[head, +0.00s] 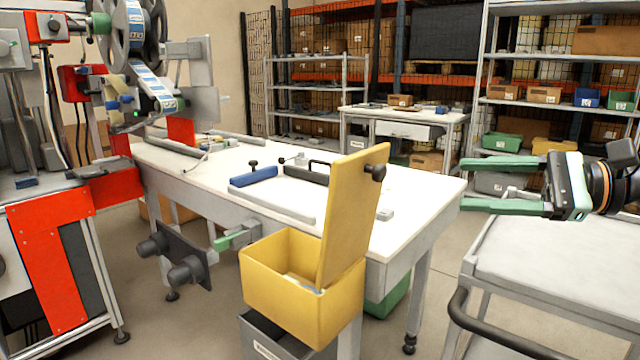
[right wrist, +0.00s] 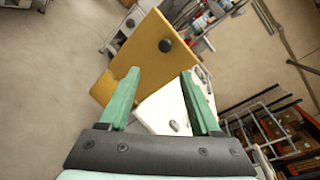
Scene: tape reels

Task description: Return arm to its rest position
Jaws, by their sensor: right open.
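My right gripper (head: 470,184) is at the right of the head view, pointing left, with its two green fingers apart and nothing between them. It hangs in the air above and beside the grey cart and apart from the white table (head: 400,215). In the right wrist view its fingers (right wrist: 160,72) are spread, with the yellow lid and a white surface beyond them. My left gripper is not in view. The yellow box (head: 290,295) stands at the table's front side with its yellow lid (head: 352,210) standing up and open. The lid's black knob (head: 375,172) also shows in the right wrist view (right wrist: 165,46).
A grey cart (head: 560,265) with a black handle stands below my right gripper. A tape reel (head: 133,30) hangs on the red and grey machine at left. Shelves and a second table stand behind.

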